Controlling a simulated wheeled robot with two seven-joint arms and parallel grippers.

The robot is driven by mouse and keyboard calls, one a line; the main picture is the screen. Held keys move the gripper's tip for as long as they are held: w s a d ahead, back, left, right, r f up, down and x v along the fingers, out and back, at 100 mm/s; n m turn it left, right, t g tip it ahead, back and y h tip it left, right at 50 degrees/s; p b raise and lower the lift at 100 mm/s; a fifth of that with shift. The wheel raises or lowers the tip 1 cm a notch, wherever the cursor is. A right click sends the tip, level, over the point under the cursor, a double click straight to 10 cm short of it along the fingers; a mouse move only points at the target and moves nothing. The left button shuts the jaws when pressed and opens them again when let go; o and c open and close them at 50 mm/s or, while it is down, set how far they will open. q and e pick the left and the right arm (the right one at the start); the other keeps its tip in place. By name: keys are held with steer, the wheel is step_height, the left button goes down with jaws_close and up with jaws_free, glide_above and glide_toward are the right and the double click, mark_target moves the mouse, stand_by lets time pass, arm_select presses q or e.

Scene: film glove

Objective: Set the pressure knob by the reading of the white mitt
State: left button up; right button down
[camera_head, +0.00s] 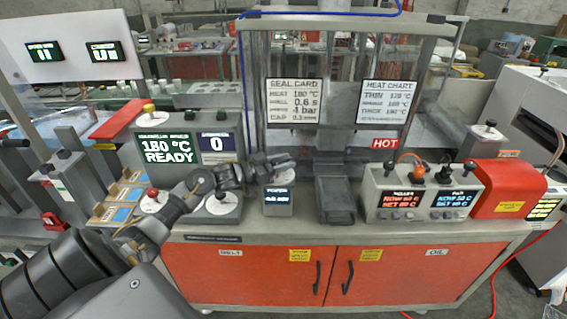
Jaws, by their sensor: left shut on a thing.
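My left gripper (262,167) reaches in from the left over the bench and is shut at the knob of a small grey box. The knob is mostly hidden by the fingers; part of its pale dial (284,174) shows. The box's dark display (278,195) carries a small reading that I cannot read surely. A white seal card (293,102) behind lists heat 180 °C, 0.6 s and what looks like 4 bar. I see no white mitt. My right gripper is not in view.
A heater display (168,147) reads 180 °C READY, with a counter (218,146) at 0. A heat chart (388,101) and a red HOT sign (384,143) stand behind. A dark tray (336,199), a two-display grey box (423,196) and a red housing (503,188) lie to the right.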

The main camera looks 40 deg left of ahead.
arm_select(q)
steer(key=shift+r, duration=0.1)
steer(key=o, duration=1)
steer(key=shift+w, duration=0.1)
steer(key=shift+c, duration=0.2)
steer(key=shift+s+a+f, duration=0.25)
steer(key=shift+s+a, duration=0.05)
steer(key=shift+s, duration=0.2)
steer(key=b+v, duration=0.3)
steer(key=v, duration=0.6)
steer(key=shift+s+r, duration=0.2)
steer(key=shift+s, duration=0.15)
steer(key=shift+a, duration=0.15)
